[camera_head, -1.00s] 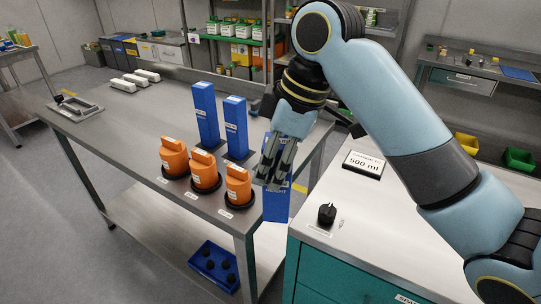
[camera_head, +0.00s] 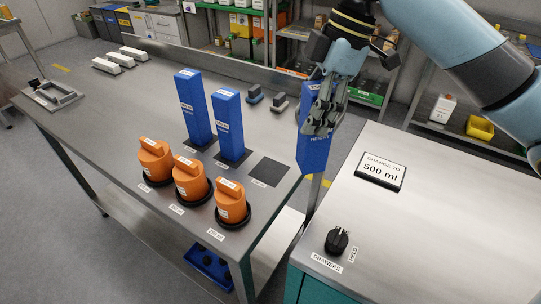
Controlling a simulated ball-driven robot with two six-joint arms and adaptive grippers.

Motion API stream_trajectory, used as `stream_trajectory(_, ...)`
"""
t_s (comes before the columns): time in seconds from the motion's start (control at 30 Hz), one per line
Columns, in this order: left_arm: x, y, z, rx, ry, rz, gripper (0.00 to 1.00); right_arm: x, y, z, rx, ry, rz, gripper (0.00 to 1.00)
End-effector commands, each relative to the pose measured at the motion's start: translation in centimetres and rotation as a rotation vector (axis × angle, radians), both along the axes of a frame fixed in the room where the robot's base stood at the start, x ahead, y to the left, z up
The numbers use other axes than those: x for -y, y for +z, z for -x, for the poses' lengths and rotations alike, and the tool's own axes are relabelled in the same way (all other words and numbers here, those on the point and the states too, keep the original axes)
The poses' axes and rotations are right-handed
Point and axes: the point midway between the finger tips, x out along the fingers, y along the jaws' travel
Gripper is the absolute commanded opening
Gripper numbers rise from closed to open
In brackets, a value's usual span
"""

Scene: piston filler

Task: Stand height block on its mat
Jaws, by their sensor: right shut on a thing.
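My right gripper (camera_head: 325,118) is shut on a blue height block (camera_head: 314,152). It holds the block upright in the air, just off the right edge of the steel table; the fingers cover part of its face. A bare dark square mat (camera_head: 269,171) with a label lies on the table, to the left of the held block. Two other blue height blocks, one at the left (camera_head: 195,108) and one in the middle (camera_head: 228,125), stand upright in a row with the mat. My left gripper is not in view.
Orange parts, at left (camera_head: 155,160), middle (camera_head: 190,178) and right (camera_head: 232,203), sit in dark rings along the table's front edge. A cabinet with a "500 ml" sign (camera_head: 381,170) and black knob (camera_head: 337,241) stands right.

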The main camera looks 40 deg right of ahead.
Motion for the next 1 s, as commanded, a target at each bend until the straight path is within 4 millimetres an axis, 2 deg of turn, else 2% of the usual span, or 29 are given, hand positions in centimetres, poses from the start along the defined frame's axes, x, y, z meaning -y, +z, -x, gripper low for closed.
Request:
stream_trajectory(0.17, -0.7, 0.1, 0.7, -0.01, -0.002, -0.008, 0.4, -0.4, -0.9, -1.6, 0.002, -0.003, -0.007, 0.05)
stream_trajectory(0.4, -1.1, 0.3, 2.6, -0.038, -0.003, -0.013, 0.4, -1.5, -4.3, -7.4, -0.001, -0.001, -0.007, 0.05)
stream_trajectory(0.6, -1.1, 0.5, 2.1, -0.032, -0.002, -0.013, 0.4, -1.9, -6.5, -10.8, 0.0, -0.001, -0.003, 0.05)
stream_trajectory(0.77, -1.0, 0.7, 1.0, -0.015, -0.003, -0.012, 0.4, -2.0, -7.4, -11.5, -0.002, -0.001, 0.0, 0.05)
stream_trajectory(1.0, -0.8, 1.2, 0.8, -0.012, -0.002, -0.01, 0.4, -2.0, -10.7, -11.4, -0.002, -0.001, 0.0, 0.05)
